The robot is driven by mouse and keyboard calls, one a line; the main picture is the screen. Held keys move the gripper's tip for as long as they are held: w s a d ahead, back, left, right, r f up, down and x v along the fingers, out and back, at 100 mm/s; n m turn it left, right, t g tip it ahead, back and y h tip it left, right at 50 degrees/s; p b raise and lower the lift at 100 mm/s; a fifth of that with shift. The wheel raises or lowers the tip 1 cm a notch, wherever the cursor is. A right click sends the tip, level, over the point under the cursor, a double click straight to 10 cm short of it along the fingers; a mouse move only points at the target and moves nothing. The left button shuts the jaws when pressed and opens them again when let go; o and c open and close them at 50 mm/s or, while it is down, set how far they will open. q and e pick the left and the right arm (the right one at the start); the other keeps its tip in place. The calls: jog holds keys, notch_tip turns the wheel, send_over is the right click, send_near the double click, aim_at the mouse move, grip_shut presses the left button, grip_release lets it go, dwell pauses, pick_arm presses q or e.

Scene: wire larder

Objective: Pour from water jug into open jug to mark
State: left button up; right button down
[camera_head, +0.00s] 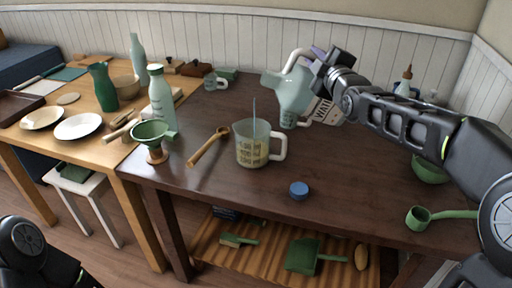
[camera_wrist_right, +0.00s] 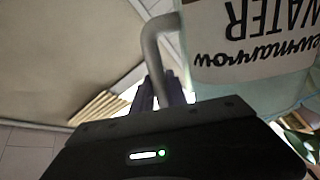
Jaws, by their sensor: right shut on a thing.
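The water jug (camera_head: 290,92) is pale green with a white handle and a label, and it is tilted with its spout to the left. My right gripper (camera_head: 318,55) is shut on its handle. In the right wrist view the jug's label (camera_wrist_right: 250,35) reads upside down, and the fingers (camera_wrist_right: 162,92) are at the handle (camera_wrist_right: 155,40). The open jug (camera_head: 250,154) is clear with marks and a white handle, upright on the dark table below and left of the spout. A thin blue line (camera_head: 254,112), seemingly water, runs down into it. Pale yellowish content shows low inside. My left gripper is out of view.
A blue cap (camera_head: 299,189) lies right of the open jug. A wooden spoon (camera_head: 208,146), a green funnel (camera_head: 152,135) and a pale bottle (camera_head: 160,95) stand or lie to its left. A green scoop (camera_head: 420,217) lies at right. The table front is mostly clear.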

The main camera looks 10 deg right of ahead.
jog(key=shift+a+r+n, duration=0.25)
jog(key=shift+r+n, duration=0.05)
dwell(3.8)
jog(key=shift+a+r+n+p, duration=0.3)
jog(key=shift+a+r+p, duration=0.05)
jog(key=shift+r+p, duration=0.05)
dwell(3.5)
